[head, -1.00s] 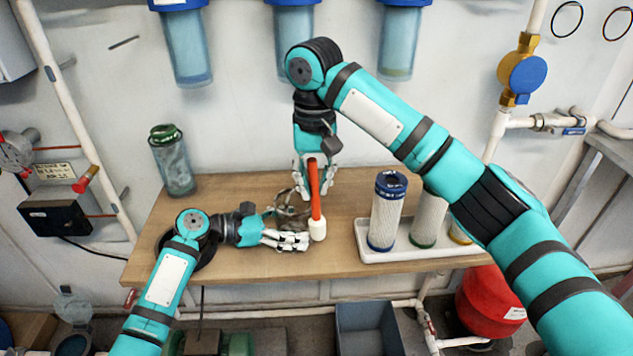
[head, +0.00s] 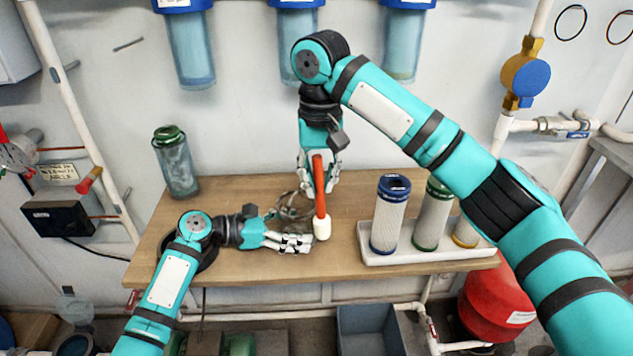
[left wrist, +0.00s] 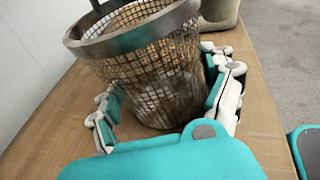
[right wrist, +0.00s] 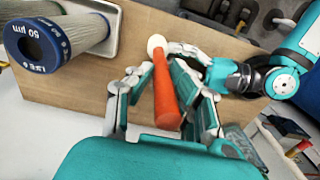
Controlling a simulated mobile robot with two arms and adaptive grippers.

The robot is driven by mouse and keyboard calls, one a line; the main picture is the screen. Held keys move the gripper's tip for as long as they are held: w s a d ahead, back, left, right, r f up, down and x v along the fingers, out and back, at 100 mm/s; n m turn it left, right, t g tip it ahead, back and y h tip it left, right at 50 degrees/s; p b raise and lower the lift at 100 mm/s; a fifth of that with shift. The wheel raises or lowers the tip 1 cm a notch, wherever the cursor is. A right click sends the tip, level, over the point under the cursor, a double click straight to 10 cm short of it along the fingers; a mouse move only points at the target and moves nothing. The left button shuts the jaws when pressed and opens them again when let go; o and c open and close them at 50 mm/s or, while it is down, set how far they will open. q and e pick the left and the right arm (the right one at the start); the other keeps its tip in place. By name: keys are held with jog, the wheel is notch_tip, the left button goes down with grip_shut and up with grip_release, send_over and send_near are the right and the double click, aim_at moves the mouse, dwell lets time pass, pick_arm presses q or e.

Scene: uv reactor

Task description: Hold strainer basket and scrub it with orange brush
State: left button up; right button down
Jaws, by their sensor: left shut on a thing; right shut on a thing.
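The strainer basket (left wrist: 150,65) is a mesh cup with a metal rim and handle, stained brown inside, standing on the wooden table in the left wrist view. My left gripper (left wrist: 170,105) is shut on it, one finger on each side. In the head view the basket (head: 292,208) is small and partly hidden behind my left gripper (head: 290,243). The orange brush (head: 320,195) hangs upright with its white head low, beside my left fingers. My right gripper (head: 319,178) is shut on its orange handle, also seen in the right wrist view (right wrist: 165,95).
A white tray (head: 430,255) with several filter cartridges (head: 390,215) stands on the right of the wooden table (head: 220,262). A clear canister with a green cap (head: 176,165) stands at the back left. Blue-capped housings (head: 190,45) hang on the wall above.

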jog(key=shift+s+d+r, duration=0.2)
jog(key=shift+s+r, duration=0.1)
jog(key=shift+r, duration=0.3)
jog(key=shift+s+d+r, duration=0.25)
jog(key=shift+s+r, duration=0.1)
jog(key=shift+r, duration=0.25)
jog(key=shift+s+d+r, duration=0.2)
jog(key=shift+s+r, duration=0.1)
jog(key=shift+r, duration=0.3)
pick_arm(q)
jog(key=o, duration=0.7)
jog(key=shift+o, duration=0.2)
jog(key=shift+a, duration=0.1)
